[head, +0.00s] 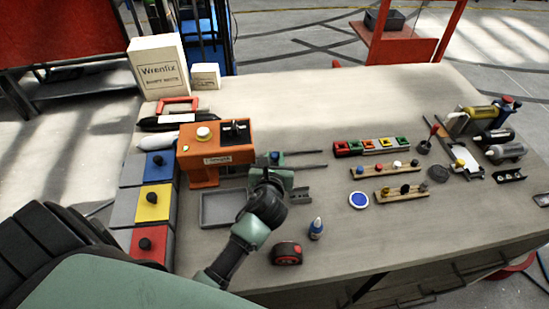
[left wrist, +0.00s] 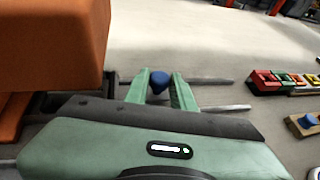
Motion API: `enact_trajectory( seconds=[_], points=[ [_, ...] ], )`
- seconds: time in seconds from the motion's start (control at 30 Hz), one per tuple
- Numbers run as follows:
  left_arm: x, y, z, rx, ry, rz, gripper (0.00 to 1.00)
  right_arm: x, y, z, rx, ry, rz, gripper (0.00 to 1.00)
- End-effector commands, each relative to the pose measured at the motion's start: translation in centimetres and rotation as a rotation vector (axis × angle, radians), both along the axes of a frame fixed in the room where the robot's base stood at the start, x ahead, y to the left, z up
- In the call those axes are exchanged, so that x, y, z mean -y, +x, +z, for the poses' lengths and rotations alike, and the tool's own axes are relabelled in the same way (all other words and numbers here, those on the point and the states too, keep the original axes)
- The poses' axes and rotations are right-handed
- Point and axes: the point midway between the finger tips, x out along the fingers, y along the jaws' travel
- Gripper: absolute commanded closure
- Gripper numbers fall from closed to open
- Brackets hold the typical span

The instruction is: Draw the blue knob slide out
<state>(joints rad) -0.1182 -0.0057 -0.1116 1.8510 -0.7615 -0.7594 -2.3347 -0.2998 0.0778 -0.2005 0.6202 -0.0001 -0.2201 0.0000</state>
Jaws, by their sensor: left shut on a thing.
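The blue knob (left wrist: 159,80) shows in the left wrist view between the two green fingers of my left gripper (left wrist: 160,92). The fingers are shut on it. In the head view my left gripper (head: 276,160) is just right of the orange machine (head: 215,150), and a small part of the blue knob (head: 275,155) shows at the fingertips. Two thin grey rails (head: 308,153) run to the right from there. My gripper hides most of the slide under the knob, so I cannot tell how far it is out. My right gripper is not in view.
A grey tray (head: 208,222) lies left of my wrist. A red tape measure (head: 287,254) and a small blue-white bottle (head: 316,229) stand near it. Right are coloured blocks (head: 372,146) and wooden strips with knobs (head: 385,170). Blue, yellow and red panels (head: 155,203) line the left.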

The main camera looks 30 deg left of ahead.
Motion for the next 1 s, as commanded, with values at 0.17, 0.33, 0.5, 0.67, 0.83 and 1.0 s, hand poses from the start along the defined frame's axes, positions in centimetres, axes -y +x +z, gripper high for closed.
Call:
enact_trajectory(
  seconds=[0.17,0.33,0.5,0.67,0.83,1.0],
  points=[
    [0.5,0.4,-0.1,-0.002,-0.001,0.000,1.00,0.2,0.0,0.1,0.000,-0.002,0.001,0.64],
    [3.8,2.9,0.0,-0.002,-0.003,-0.002,1.00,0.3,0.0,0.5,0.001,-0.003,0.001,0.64],
    [7.8,6.0,-0.1,-0.002,-0.003,-0.001,1.00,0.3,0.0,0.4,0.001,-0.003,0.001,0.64],
    [10.5,7.9,-0.3,-0.003,-0.002,-0.001,1.00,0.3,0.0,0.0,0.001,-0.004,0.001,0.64],
    [11.5,8.7,-0.2,-0.002,0.000,0.000,1.00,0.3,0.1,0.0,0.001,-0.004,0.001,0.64],
    [11.6,8.7,-0.1,-0.002,-0.002,-0.002,1.00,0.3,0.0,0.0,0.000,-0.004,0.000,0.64]
  ],
)
